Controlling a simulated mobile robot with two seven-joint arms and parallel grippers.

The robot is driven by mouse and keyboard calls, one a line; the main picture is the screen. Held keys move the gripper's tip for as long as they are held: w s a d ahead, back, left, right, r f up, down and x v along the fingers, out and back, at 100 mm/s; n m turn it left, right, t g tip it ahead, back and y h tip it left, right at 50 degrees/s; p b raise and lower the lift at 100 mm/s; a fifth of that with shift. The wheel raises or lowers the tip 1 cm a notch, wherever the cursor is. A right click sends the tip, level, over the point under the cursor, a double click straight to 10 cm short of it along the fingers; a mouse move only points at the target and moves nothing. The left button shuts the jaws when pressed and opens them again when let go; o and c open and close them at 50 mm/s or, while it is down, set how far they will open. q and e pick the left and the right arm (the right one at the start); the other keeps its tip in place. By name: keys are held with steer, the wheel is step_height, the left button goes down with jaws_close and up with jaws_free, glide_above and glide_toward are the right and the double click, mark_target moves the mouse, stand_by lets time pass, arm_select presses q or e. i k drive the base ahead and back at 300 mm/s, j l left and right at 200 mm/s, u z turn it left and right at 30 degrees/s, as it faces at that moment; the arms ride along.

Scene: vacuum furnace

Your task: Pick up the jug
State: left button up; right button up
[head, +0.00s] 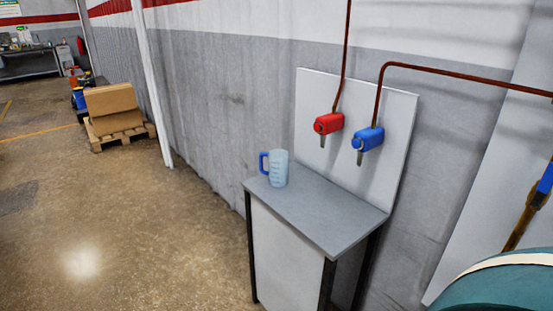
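The jug (279,169) is translucent pale blue with a darker blue handle on its left side. It stands upright on the grey top of a small table (322,209), near the far left end and close to the wall. Nothing is touching it apart from the tabletop. Neither of my grippers shows in the head view.
A red tap (328,123) and a blue tap (367,139) stick out from a white wall panel above the table. A teal rounded object (505,285) fills the lower right corner. A pallet with cardboard boxes (111,103) stands far left. The floor left of the table is clear.

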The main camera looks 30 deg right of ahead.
mark_target(278, 174)
steer(key=i+j+z, duration=0.1)
steer(key=i+z, duration=0.3)
steer(key=i+j+z, duration=0.15)
steer(key=z, duration=0.3)
steer(key=i+j+z, duration=0.5)
steer(key=z, duration=0.3)
steer(key=i+j+z, duration=0.1)
steer(key=j+z, duration=0.5)
steer(key=z, duration=0.15)
steer(key=i, duration=0.05)
